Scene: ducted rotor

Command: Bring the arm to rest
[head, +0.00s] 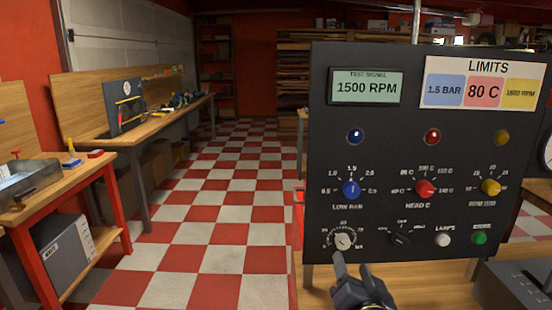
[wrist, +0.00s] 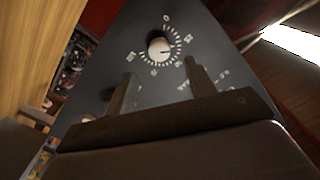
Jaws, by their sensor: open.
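My gripper (head: 352,267) is at the bottom of the head view, in front of the lower left part of a dark control panel (head: 390,135). Its fingers are apart with nothing between them. A silver knob (head: 343,241) with a ring of white marks sits on the panel just above the fingertips. In the wrist view my gripper (wrist: 160,76) shows both fingers spread, pointing at the panel face. The silver knob (wrist: 159,47) shows beyond and between the fingertips there. I cannot tell how wide the gap to the panel is.
The panel also carries a blue knob (head: 351,189), a red knob (head: 425,188), a yellow knob (head: 491,187), a black selector (head: 400,238), and white and green buttons. A dark box (head: 515,285) stands at lower right. The checkered floor (head: 215,200) at left is clear between benches.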

